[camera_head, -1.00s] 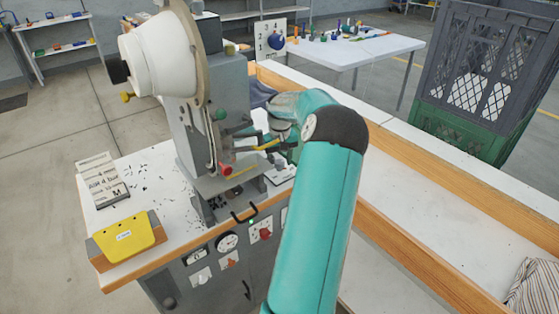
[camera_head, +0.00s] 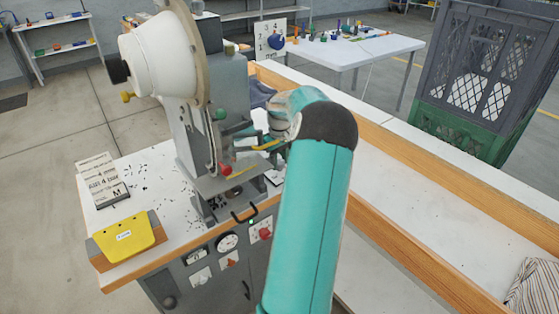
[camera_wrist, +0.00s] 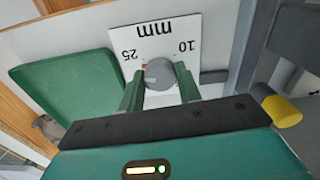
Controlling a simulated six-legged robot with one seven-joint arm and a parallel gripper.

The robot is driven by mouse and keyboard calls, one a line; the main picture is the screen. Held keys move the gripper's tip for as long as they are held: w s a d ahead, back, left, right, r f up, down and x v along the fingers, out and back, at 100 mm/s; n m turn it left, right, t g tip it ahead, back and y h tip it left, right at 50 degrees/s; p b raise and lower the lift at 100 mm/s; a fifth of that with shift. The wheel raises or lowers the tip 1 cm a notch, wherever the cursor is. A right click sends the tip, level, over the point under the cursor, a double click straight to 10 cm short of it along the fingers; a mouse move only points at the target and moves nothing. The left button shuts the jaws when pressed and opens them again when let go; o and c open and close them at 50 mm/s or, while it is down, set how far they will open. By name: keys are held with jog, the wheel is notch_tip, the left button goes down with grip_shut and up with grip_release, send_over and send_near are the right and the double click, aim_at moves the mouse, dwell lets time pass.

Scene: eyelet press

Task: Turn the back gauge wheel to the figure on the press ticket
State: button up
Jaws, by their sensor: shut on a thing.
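In the wrist view a round grey knob (camera_wrist: 160,73) with an orange mark on its left side sits on a white plate (camera_wrist: 160,36) with "mm", "10" and "25", upside down in this view. The two green fingers of my gripper (camera_wrist: 159,90) are shut on this knob, one on each side. In the head view my gripper (camera_head: 280,145) is beside the grey press (camera_head: 226,95), and the knob is hidden there. A printed card (camera_head: 103,180) with an "M" lies at the bench's left; its small print is not clear. I cannot tell whether it is the ticket.
Another plate (camera_head: 263,38) with "mm" and a blue knob stands behind the press. A dark crate (camera_head: 480,75) stands at the right. Dials and switches (camera_head: 228,242) line the bench front.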

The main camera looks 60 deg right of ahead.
jog(key=n, duration=1.3)
jog(key=shift+n, duration=0.4)
jog(key=n, duration=1.4)
jog(key=o, duration=1)
